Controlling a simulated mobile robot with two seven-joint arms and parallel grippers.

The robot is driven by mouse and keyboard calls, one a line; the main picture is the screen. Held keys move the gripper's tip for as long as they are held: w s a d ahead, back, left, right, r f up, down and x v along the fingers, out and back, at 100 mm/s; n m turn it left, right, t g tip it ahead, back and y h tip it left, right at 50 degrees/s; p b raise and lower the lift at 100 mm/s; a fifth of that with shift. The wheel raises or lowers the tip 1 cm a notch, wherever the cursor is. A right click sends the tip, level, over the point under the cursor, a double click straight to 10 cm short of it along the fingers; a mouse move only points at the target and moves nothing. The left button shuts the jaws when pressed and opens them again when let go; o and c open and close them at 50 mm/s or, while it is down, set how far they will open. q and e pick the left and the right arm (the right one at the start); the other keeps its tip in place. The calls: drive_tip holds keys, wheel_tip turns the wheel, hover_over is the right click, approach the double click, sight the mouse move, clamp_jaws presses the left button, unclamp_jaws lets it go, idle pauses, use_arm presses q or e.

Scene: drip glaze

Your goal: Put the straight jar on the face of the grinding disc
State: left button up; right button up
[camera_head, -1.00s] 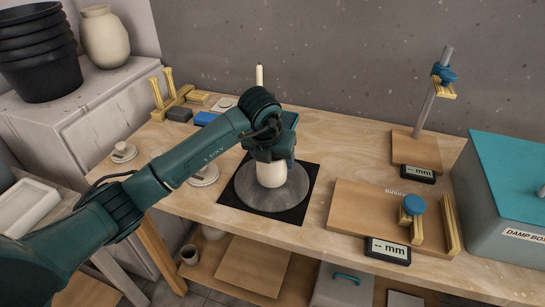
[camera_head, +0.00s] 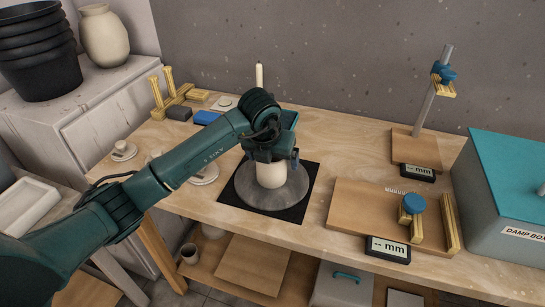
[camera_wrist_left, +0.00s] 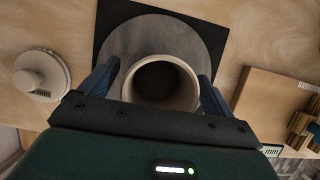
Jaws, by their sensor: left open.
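The straight jar (camera_head: 271,175) is cream coloured and stands upright on the grey grinding disc (camera_head: 291,193). In the left wrist view its round open mouth (camera_wrist_left: 160,84) faces me, over the disc (camera_wrist_left: 153,31). My left gripper (camera_head: 271,162) is over the jar. In the left wrist view its two blue fingers (camera_wrist_left: 156,88) are open on either side of the jar's rim, with the left finger slightly apart from it. The gripper hides the jar's upper part in the head view. My right gripper is not in view.
A black square mat (camera_head: 232,198) lies under the disc. Pale saucers with small lidded pieces (camera_head: 204,174) stand left of it. A wooden board with a gauge (camera_head: 360,205) lies right, and a damp box (camera_head: 510,190) stands far right. A thin candle-like piece (camera_head: 259,76) rises behind.

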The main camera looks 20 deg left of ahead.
use_arm(q)
drive_tip(key=b+v, duration=0.1)
drive_tip(key=v, duration=1)
drive_tip(key=shift+s+r, duration=0.25)
drive_tip(key=shift+r, duration=0.25)
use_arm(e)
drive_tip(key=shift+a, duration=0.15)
